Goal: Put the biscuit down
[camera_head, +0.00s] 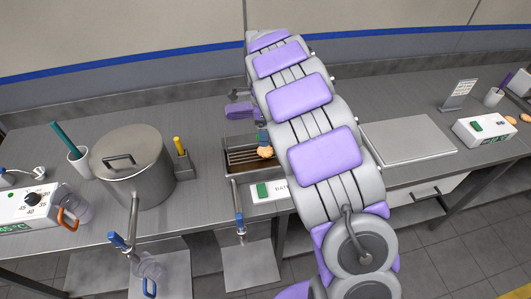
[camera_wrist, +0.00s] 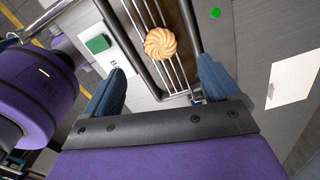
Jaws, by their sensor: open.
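A round golden biscuit with a swirled top (camera_wrist: 165,44) lies on the metal bars of a rack (camera_wrist: 143,12) in the wrist view. In the head view the biscuit (camera_head: 265,152) shows at the right part of the rack (camera_head: 240,157), partly beside my arm. My gripper (camera_wrist: 160,80) has its two blue fingers spread wide, with the biscuit between and beyond their tips, and neither finger touches it in the wrist view. In the head view my arm hides much of the gripper.
A large lidded steel pot (camera_head: 135,175) stands left of the rack. A white box with a green button (camera_head: 268,190) sits in front of the rack. A flat metal plate (camera_head: 408,140) lies right of my arm. A yellow-handled tool (camera_head: 178,146) stands in a holder.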

